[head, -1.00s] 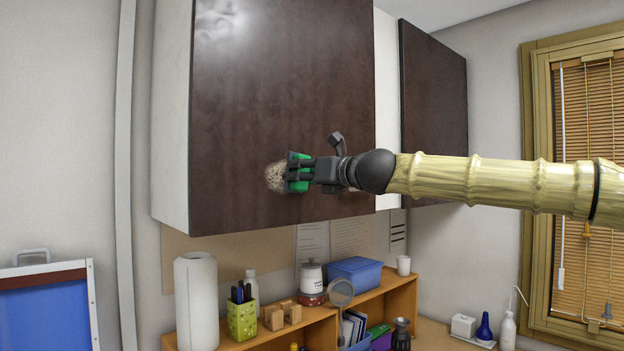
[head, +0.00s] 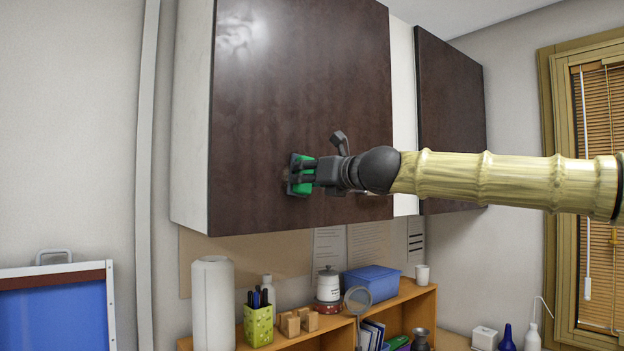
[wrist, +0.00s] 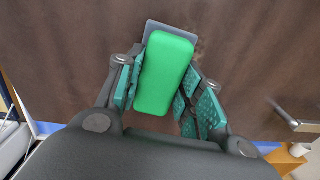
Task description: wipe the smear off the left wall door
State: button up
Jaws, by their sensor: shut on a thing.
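The left wall door (head: 255,120) is a dark brown cabinet door that fills the middle of the head view. My gripper (head: 312,174) is at its lower middle part, shut on a green block with a dark grey pad (head: 292,174). The pad faces the door and appears to touch it. In the wrist view, the green block (wrist: 164,75) sits between my textured fingers, with the grey pad (wrist: 152,27) showing past its far end. Anything behind the pad is hidden.
A second dark door (head: 450,120) hangs to the right. Below stands a wooden shelf (head: 410,300) with a paper roll (head: 212,300), a green pen holder (head: 258,325) and a blue box (head: 371,283). A window with blinds (head: 598,180) is at the right.

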aim_at(285, 175)
jog(key=shift+s+a+b, duration=0.55)
jog(key=shift+a, duration=0.25)
jog(key=shift+s+a+b, duration=0.5)
jog(key=shift+a+b, duration=0.05)
jog(key=shift+a, duration=0.2)
jog(key=shift+s+a+r+p, duration=0.1)
jog(key=shift+s+r+p, duration=0.05)
jog(key=shift+r+p, duration=0.75)
jog(key=shift+w+d+p, duration=0.45)
jog(key=shift+w+d, duration=0.2)
jog(key=shift+d, duration=0.25)
jog(key=shift+w+d+p, duration=0.45)
jog(key=shift+w+d, duration=0.15)
jog(key=shift+d, duration=0.3)
jog(key=w+d+p, duration=0.4)
jog(key=d+p, duration=0.1)
jog(key=d, duration=0.1)
jog(key=shift+w+d, duration=0.2)
jog(key=shift+w, duration=0.15)
jog(key=shift+f, duration=0.1)
jog(key=v, duration=0.6)
